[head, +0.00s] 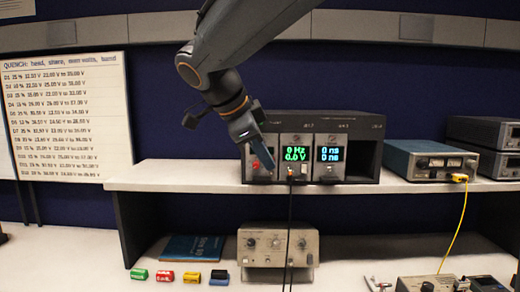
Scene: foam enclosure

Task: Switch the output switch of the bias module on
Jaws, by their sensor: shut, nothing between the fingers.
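A dark rack (315,122) of modules stands on the shelf. A module in its middle (293,138) has a green display reading 0 Hz and 0.0 V. A module to its right (328,140) shows 0 ns twice. Another module is at the rack's left end, partly behind my gripper, with a red part (255,164) showing. The labels are too small to tell which is the bias module, and its output switch cannot be made out. My gripper (268,170) is shut and empty, pointing down in front of the left module. Contact with the panel cannot be told.
Dark cables (291,215) hang from the middle module past the shelf edge. A blue-grey instrument (430,162) with a yellow cable (459,220) stands at right. Below are a beige instrument (278,246), a blue book (193,248) and several small coloured blocks. The shelf left of the rack is clear.

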